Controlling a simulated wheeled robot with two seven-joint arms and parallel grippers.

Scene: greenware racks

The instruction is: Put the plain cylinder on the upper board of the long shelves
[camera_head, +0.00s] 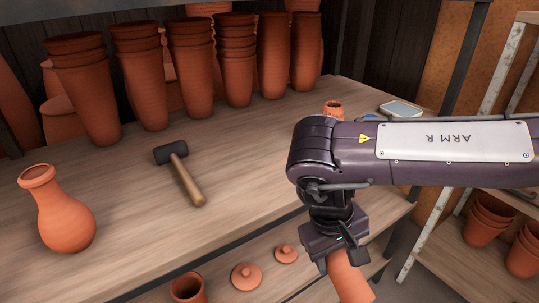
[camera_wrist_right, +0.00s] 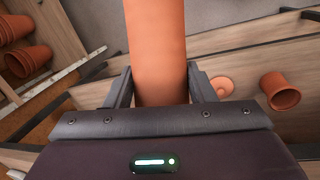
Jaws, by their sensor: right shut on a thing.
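My right gripper (camera_head: 342,256) is shut on the plain cylinder (camera_head: 350,281), a smooth terracotta tube that hangs below the jaws, in front of the shelves' edge. In the right wrist view the cylinder (camera_wrist_right: 157,50) runs up out of the picture between the two fingers of the gripper (camera_wrist_right: 160,88). The long shelves' upper board (camera_head: 240,205) is pale wood and lies left of my right arm. The lower board (camera_head: 213,277) shows below it. The cylinder's lower end is cut off in the head view. My left gripper is not in view.
On the upper board stand a vase (camera_head: 66,222), a mallet (camera_head: 182,172), a small pot (camera_head: 333,109) and tall stacked pots (camera_head: 195,75) along the back. Lids (camera_head: 247,277) and a pot (camera_head: 188,289) are on the lower board. Bare board lies right of the mallet. Another rack (camera_head: 450,255) stands right.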

